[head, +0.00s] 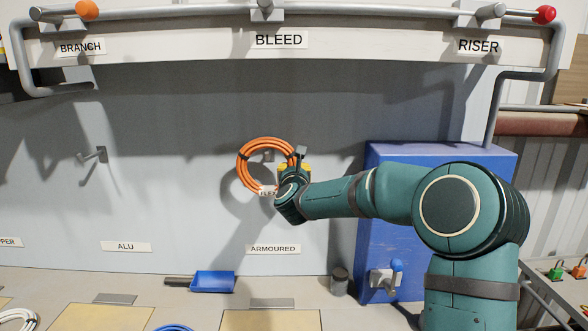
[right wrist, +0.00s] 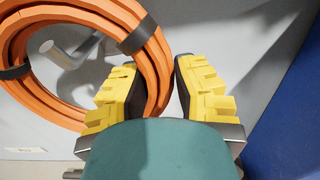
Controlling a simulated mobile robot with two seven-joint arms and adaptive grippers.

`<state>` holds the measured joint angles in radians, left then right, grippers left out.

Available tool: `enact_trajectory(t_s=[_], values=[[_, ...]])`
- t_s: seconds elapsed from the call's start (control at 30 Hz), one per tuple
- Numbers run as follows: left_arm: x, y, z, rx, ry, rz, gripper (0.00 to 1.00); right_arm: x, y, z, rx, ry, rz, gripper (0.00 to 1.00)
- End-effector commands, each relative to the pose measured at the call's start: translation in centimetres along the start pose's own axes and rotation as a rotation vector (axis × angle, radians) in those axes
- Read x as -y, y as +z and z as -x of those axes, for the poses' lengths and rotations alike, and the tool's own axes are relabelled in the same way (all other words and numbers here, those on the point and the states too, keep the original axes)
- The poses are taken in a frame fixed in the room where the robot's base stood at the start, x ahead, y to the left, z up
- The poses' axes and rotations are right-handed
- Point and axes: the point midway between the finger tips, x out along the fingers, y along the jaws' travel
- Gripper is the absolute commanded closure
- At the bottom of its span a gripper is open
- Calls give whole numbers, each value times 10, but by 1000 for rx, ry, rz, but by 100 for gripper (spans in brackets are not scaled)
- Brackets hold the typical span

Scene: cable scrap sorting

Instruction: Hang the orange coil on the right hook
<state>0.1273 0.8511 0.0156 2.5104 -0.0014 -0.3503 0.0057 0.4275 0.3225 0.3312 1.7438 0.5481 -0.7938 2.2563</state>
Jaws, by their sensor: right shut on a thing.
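The orange coil (head: 250,145) is upright in front of the grey wall, above the ARMOURED label (head: 273,249). A white tag (head: 267,191) is at its lower edge. My right gripper (head: 293,176) is shut on the coil's right side; the right wrist view shows the coil (right wrist: 88,18) passing between its yellow-backed fingers (right wrist: 158,90). The right hook (right wrist: 70,55) shows through the coil's opening. I cannot tell whether the coil is around the hook or just in front of it. The left hook (head: 95,155) on the wall is bare. My left gripper is not in view.
A pipe rail with a BLEED label (head: 279,40) runs above. A blue cabinet (head: 385,225) stands right of the coil, behind my right arm. A blue dustpan (head: 212,282) and a dark cup (head: 340,279) are on the bench below.

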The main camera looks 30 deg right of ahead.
Motion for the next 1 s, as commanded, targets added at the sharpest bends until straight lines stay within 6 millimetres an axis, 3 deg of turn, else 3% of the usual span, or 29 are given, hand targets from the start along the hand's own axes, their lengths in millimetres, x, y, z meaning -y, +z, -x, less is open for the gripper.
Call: enact_trajectory(t_s=[0.8, 1.0], values=[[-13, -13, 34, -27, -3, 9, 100, 0, 1, -44, 2, 0, -2, 100], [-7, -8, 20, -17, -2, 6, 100, 0, -11, -49, 3, 0, -1, 100]])
